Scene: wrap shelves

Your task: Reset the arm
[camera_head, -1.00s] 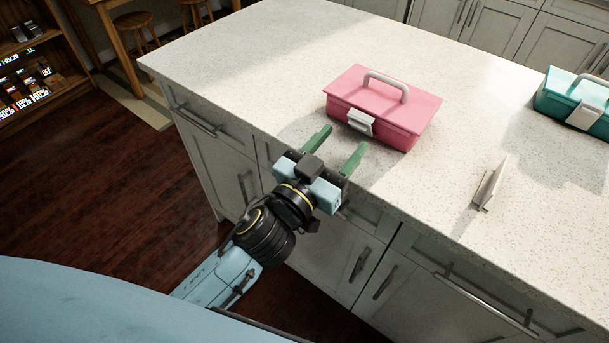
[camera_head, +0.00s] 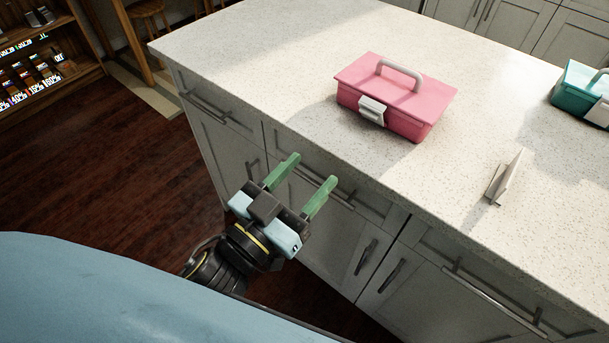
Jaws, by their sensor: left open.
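My left gripper (camera_head: 301,180) has green fingers spread apart with nothing between them. It is in front of the counter's cabinet side, near the counter's front edge in the picture. A pink box (camera_head: 396,100) with a white handle and white latch stands closed on the white speckled counter (camera_head: 270,45), up and to the right of the gripper, with a clear gap between them. My right gripper is out of view.
A teal box (camera_head: 578,92) stands at the counter's right, cut by the picture edge. A small white upright holder (camera_head: 505,178) stands near the front edge. Cabinet handles (camera_head: 367,256) stick out below the counter. A shelf with goods (camera_head: 35,70) stands at far left.

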